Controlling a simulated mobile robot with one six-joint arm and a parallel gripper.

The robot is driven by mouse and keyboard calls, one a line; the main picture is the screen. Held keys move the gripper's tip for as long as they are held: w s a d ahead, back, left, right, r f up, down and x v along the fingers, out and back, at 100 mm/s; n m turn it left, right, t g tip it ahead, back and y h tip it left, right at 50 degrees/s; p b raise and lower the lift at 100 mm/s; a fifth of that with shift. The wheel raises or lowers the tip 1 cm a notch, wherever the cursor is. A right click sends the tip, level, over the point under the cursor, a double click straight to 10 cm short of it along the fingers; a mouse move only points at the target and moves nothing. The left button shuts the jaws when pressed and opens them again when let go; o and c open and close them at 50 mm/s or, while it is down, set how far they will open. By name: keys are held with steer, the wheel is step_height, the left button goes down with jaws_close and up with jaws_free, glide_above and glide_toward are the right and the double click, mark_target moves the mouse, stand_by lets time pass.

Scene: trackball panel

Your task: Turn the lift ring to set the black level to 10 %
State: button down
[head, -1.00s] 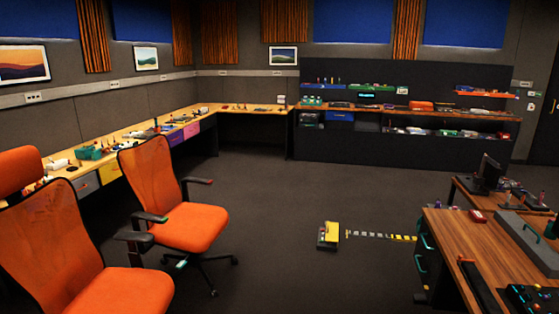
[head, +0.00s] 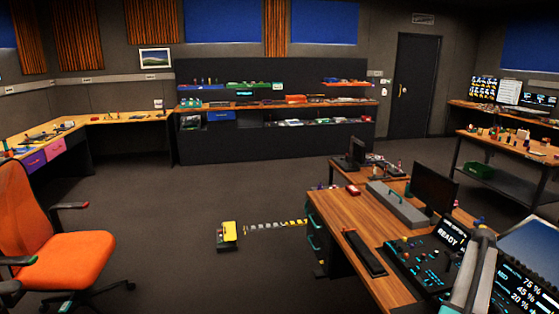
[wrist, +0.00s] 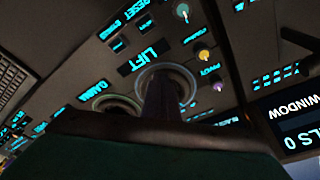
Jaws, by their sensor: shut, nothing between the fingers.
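The trackball panel (head: 415,262) lies on the wooden desk at the lower right of the head view. In the wrist view the lift ring (wrist: 189,78) is a pale round ring beside the glowing word LIFT. My gripper (wrist: 163,92) shows there as a dark, narrow shape in front of the ring, hiding its middle and near side. It looks shut and empty; I cannot tell whether it touches the ring. A screen (head: 522,290) in the head view reads 75 %, 45 % and 20 %, the last at the bottom. My arm partly covers this screen.
The gamma ring (wrist: 112,103) is just left of the lift ring. Small coloured knobs (wrist: 203,53) and lit buttons stand close by. In the head view a monitor (head: 435,187) and a grey box (head: 397,205) stand behind the panel. Open floor lies left of the desk.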

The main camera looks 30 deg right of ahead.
steer(key=shift+a, duration=0.1)
stand_by(0.3)
steer(key=shift+s+a+n, duration=0.15)
steer(key=shift+s+n, duration=0.2)
steer(key=shift+n, duration=0.75)
steer(key=shift+s+a+n+t+h, duration=0.15)
steer(key=shift+s+n+t+h, duration=0.2)
steer(key=shift+n, duration=0.65)
steer(key=shift+f, duration=0.1)
steer(key=shift+s+n, duration=0.35)
steer(key=shift+n, duration=0.65)
